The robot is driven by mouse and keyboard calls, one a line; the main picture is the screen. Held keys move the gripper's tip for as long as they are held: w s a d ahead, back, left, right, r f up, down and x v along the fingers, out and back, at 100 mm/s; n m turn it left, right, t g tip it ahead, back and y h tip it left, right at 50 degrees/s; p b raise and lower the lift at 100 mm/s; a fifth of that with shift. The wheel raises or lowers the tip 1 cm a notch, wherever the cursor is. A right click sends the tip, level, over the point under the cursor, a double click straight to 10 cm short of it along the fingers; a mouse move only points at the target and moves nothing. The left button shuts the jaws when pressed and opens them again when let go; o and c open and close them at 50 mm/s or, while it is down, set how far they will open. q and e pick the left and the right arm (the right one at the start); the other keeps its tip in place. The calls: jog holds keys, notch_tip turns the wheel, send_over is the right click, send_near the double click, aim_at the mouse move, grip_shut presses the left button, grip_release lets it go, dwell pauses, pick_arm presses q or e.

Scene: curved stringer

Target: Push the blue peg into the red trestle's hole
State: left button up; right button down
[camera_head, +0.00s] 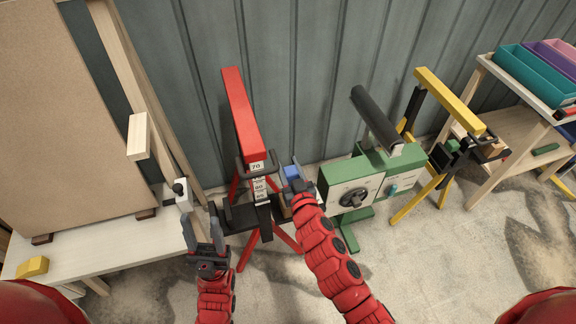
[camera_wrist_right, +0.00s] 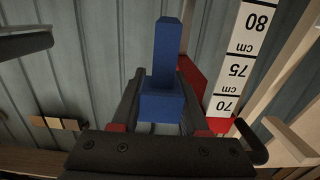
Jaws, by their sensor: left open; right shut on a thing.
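The red trestle (camera_head: 240,112) stands left of centre in the head view, with a black crosspiece and a white centimetre scale (camera_head: 259,183) on its post. My right gripper (camera_head: 295,185) is just right of the post and shut on the blue peg (camera_head: 291,172). In the right wrist view the peg (camera_wrist_right: 167,55) has a wide block between the fingers and a narrower shaft pointing away. Part of the red trestle (camera_wrist_right: 192,88) shows beside and behind it. The trestle's hole cannot be made out. My left gripper (camera_head: 203,232) is open and empty, left of the trestle.
A pale workbench (camera_head: 100,255) with a leaning board is at left. A green machine (camera_head: 352,185) stands close right of my right gripper. A yellow trestle (camera_head: 445,95) and a shelf with coloured bins (camera_head: 535,75) are farther right. A corrugated wall is behind.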

jog(key=shift+f+b, duration=2.05)
jog(key=shift+f, duration=0.6)
jog(key=shift+f+b, duration=2.55)
jog(key=shift+f, duration=0.6)
jog(key=shift+c, duration=1.7)
grip_release()
jog(key=v, duration=1.7)
jog(key=shift+s+r, duration=0.15)
jog(key=shift+s, duration=0.1)
